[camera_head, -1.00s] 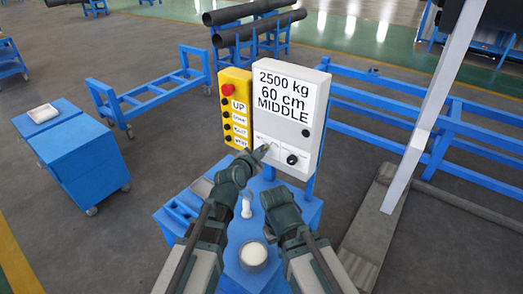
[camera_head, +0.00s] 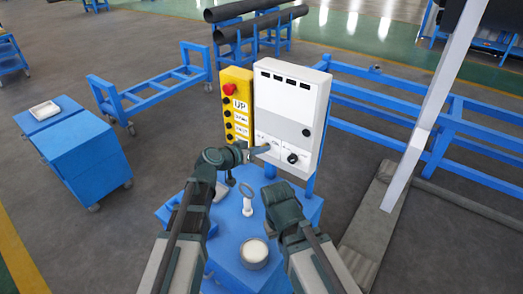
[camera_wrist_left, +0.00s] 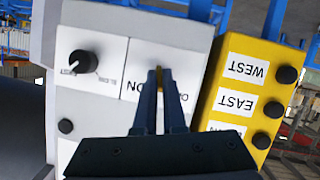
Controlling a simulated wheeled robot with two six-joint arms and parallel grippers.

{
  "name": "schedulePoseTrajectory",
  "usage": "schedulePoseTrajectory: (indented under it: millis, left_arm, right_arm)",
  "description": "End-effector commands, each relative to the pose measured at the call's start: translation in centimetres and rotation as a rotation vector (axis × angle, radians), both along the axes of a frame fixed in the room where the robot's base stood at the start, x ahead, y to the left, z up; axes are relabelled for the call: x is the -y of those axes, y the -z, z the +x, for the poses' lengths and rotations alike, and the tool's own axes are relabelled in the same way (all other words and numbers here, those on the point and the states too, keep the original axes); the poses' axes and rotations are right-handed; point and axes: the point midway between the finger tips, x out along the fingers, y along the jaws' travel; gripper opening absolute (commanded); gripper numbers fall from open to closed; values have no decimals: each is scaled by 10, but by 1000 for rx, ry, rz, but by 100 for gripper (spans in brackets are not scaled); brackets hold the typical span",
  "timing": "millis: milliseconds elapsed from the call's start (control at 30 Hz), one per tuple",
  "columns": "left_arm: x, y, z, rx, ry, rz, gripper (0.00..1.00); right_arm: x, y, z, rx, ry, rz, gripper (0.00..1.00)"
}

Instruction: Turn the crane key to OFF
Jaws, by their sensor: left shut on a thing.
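The crane control box (camera_head: 288,110) is a white panel on a blue post, with several small dark display windows near its top. The brass-coloured crane key (camera_wrist_left: 160,77) shows in the left wrist view as a thin edge between my fingertips, on a white plate (camera_wrist_left: 134,60). The plate reads "ON" on one side; the other word is partly hidden by a finger. My left gripper (camera_head: 264,149) is shut on the key at the panel's lower left; it also fills the wrist view's middle (camera_wrist_left: 159,80). My right gripper (camera_head: 270,172) is below the panel; its fingers are unclear.
A black knob (camera_wrist_left: 82,63) sits beside the key plate. A yellow button box (camera_head: 237,110) adjoins the panel's left. A white-handled ring-shaped item (camera_head: 248,202) and a round container (camera_head: 254,253) stand on the blue cart (camera_head: 285,240) below. Blue rails (camera_head: 400,105) lie behind.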

Motion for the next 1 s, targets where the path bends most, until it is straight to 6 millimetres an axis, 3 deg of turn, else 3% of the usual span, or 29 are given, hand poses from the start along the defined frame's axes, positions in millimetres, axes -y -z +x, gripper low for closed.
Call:
schedulePoseTrajectory:
  millis: [500, 1000]
  left_arm:
    - [-2, 4, 0, -228, 5, -302, 0]
    - [-2, 3, 0, -294, 5, -390, 0]
  right_arm:
    - [0, 18, 0, 0, 0, 0, 0]
    - [0, 22, 0, 0, 0, 0, 0]
